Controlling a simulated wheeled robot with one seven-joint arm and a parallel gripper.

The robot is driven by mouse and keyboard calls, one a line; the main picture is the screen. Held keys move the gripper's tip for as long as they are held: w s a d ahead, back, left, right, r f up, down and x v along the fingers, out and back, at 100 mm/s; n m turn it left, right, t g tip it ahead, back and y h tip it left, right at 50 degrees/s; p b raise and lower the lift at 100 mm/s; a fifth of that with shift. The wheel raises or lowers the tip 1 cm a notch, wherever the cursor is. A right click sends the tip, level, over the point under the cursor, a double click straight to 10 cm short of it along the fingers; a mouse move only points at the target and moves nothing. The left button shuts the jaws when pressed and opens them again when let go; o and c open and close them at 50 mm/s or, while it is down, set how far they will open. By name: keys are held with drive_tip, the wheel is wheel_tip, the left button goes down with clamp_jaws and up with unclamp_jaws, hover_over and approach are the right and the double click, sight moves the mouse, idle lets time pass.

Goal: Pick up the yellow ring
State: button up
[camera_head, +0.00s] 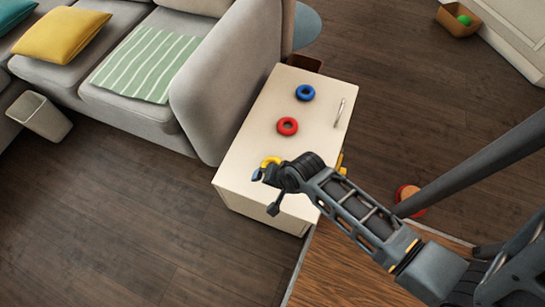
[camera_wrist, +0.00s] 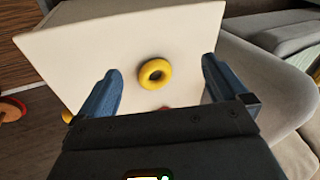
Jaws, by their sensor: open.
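The yellow ring (camera_head: 270,160) lies on the cream cabinet top (camera_head: 245,155), near its front end, partly hidden by my gripper in the head view. My gripper (camera_head: 264,190) is open and empty above the front part of the cabinet top. In the wrist view the whole yellow ring (camera_wrist: 155,73) shows beyond and between the two blue fingers (camera_wrist: 160,85). Neither finger appears to touch it. A red ring (camera_head: 287,126) and a blue ring (camera_head: 305,92) lie farther back on the same top.
A thin silvery object (camera_head: 339,112) lies at the cabinet's right edge. A grey sofa (camera_head: 215,95) stands close on the left. A wooden surface (camera_head: 345,270) is in front. A red round object (camera_head: 408,200) is on the floor at right.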

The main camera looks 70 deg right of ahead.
drive_tip(key=w+d+f+m+g+y, duration=0.35)
drive_tip(key=d+m, duration=0.35)
drive_tip(key=d, duration=0.4)
drive_tip(key=shift+g+h, duration=0.25)
drive_tip(key=shift+h, duration=0.2)
drive_tip(key=shift+w+a+f+b, duration=0.15)
drive_tip(key=shift+f+b, duration=0.3)
drive_tip(key=shift+f, duration=0.85)
drive_tip(key=shift+w+a+f+b, duration=0.15)
drive_tip(key=shift+f+b, duration=0.3)
drive_tip(key=shift+f, duration=0.8)
drive_tip(key=shift+w+a+f+b, duration=0.15)
drive_tip(key=shift+f+b, duration=0.3)
drive_tip(key=shift+f, duration=0.85)
drive_tip(key=shift+c, duration=0.4)
drive_tip(key=c, duration=0.8)
